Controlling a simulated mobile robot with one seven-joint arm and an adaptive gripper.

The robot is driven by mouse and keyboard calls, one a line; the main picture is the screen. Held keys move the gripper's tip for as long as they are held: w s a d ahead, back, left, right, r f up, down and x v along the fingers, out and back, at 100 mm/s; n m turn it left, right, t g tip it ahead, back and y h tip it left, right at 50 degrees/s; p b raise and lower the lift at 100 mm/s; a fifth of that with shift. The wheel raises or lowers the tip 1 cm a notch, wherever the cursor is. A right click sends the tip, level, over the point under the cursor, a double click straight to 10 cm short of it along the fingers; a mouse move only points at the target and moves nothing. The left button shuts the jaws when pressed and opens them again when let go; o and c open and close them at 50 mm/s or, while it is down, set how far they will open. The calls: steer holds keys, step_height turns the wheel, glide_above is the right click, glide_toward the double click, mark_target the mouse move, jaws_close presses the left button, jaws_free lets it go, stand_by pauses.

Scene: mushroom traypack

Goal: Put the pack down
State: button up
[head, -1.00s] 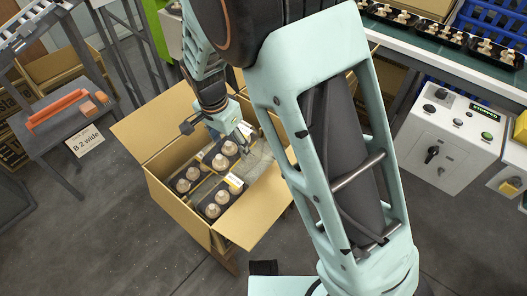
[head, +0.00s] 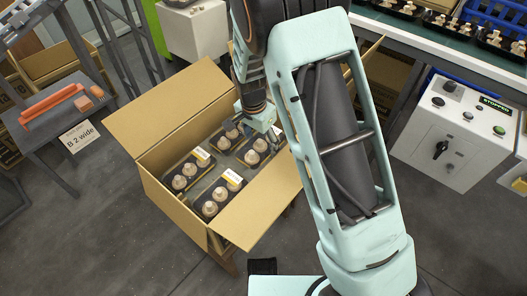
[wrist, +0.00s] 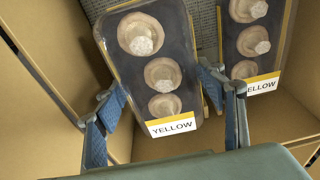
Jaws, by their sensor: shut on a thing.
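My gripper (wrist: 165,118) is shut on a dark pack (wrist: 190,60) of several pale mushrooms with a YELLOW label, one finger on each side. In the head view the held pack (head: 257,151) is inside the open cardboard box (head: 250,205), towards its right wall. My gripper also shows there (head: 263,125), over the pack's label end. A neighbouring pack (wrist: 268,62), also labelled YELLOW, lies close beside it. I cannot tell whether the held pack touches the box floor.
Two more packs, one at the left (head: 185,175) and one at the front (head: 220,197), lie in the box. The box flaps stand open around them. A grey control box (head: 455,130) stands at right. A small table (head: 65,115) with orange items is at left.

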mark_target(260, 142)
steer(key=shift+w+d+f, duration=0.1)
steer(key=shift+d+f, duration=0.05)
steer(key=shift+f, duration=0.1)
steer(key=shift+w+d+f+b, duration=0.1)
steer(key=shift+f+b, duration=0.2)
steer(key=shift+f, duration=0.6)
steer(key=shift+w+d+f+b, duration=0.1)
steer(key=shift+f+b, duration=0.15)
steer(key=shift+f, duration=0.6)
steer(key=shift+s+f, duration=0.1)
steer(key=o, duration=0.9)
steer(key=shift+c, duration=0.2)
steer(key=r+p, duration=0.1)
steer(key=r, duration=0.3)
steer(key=s+r+p, duration=0.1)
steer(key=r, duration=0.3)
steer(key=a+r+p, duration=0.1)
steer(key=r, duration=0.3)
steer(key=shift+s, duration=0.2)
